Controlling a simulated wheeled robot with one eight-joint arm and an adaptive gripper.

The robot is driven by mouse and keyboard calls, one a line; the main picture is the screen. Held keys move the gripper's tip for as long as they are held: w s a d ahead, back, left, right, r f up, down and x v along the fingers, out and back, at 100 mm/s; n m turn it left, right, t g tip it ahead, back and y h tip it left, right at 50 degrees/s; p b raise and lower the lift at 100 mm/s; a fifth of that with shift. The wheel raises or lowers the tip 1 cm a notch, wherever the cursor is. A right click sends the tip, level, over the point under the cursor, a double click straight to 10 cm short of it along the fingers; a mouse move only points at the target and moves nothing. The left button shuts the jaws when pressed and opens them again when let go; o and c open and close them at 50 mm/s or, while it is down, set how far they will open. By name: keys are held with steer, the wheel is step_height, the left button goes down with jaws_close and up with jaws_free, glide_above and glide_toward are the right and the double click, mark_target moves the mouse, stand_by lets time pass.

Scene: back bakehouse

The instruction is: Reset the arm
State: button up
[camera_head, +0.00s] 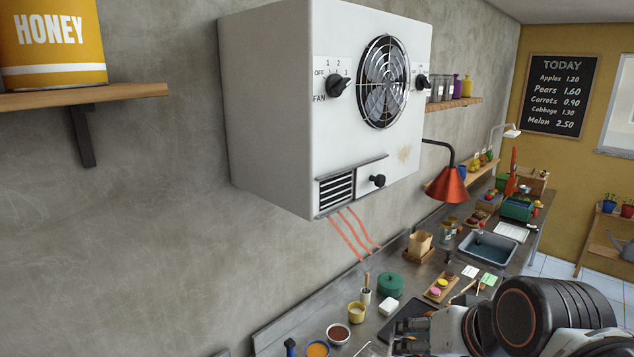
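My arm comes in at the lower right of the head view, with a thick black joint and pale grey links, and reaches left over the counter (285,330). My gripper (405,338) is at its left end, low in the picture, near a dark flat board (402,312). It is small and partly cut by the bottom edge, so its finger opening is unclear. I see nothing clearly held in it.
A white wall unit (270,100) with a fan and knobs juts out above the counter. A red lamp (447,185) hangs to its right. Bowls, a green pot (390,285) and a sink (487,250) crowd the counter. A honey tin (50,70) stands on the left shelf.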

steer(key=s+d+f+n+h, duration=0.2)
steer(key=s+d+f, duration=0.1)
steer(key=s+f, duration=0.15)
step_height(320, 180, down, 32)
steer(key=w+b, duration=0.1)
steer(key=b, duration=3.1)
steer(key=shift+w+f+b, duration=0.15)
steer(key=shift+f+b, duration=0.05)
steer(key=shift+b, duration=0.1)
